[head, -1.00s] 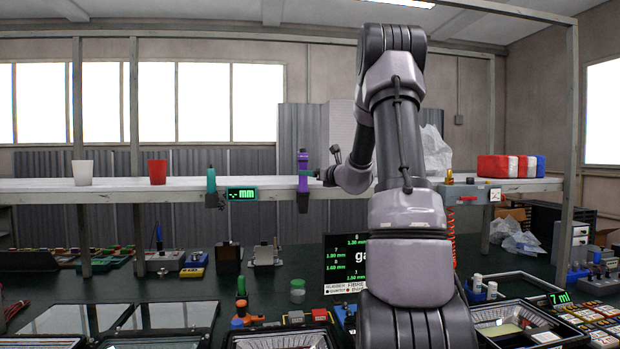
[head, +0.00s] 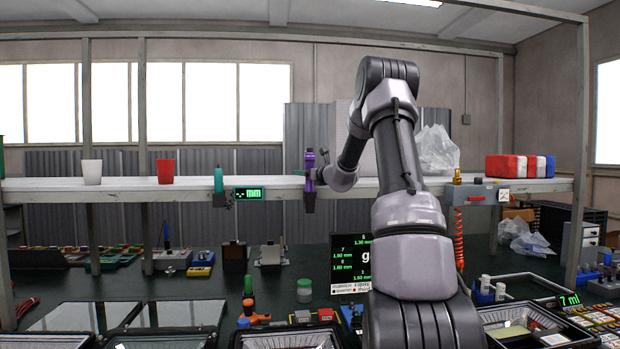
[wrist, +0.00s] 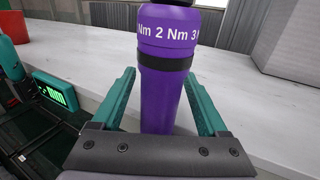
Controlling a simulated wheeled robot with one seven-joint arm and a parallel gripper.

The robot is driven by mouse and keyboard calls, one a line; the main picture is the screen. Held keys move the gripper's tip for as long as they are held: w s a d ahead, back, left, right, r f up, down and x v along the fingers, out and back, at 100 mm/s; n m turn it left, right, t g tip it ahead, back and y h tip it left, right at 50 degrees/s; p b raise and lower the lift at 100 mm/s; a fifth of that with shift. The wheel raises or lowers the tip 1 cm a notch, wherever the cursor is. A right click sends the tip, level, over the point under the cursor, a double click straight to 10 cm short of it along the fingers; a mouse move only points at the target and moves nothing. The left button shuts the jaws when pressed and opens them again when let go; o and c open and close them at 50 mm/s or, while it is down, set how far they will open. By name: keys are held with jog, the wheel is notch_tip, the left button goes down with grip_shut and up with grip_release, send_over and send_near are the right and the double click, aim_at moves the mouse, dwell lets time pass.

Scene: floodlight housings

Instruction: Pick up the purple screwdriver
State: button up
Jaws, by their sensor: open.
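The purple screwdriver (head: 309,160) hangs upright at the front edge of the shelf in the head view, with a dark lower part. In the wrist view its purple body (wrist: 165,90) has a black band and white "Nm" markings. My gripper (wrist: 163,98) is open, with one teal finger on each side of the purple body. Small gaps show between the fingers and the body.
The white shelf (head: 245,183) runs behind the screwdriver. A teal tool (head: 218,180) and a green "mm" display (head: 248,193) are to its left. A red cup (head: 166,171) and a white cup (head: 92,172) stand farther left. A dark workbench (head: 200,288) with trays lies below.

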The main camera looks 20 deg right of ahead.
grip_shut()
jog(key=shift+r, duration=0.15)
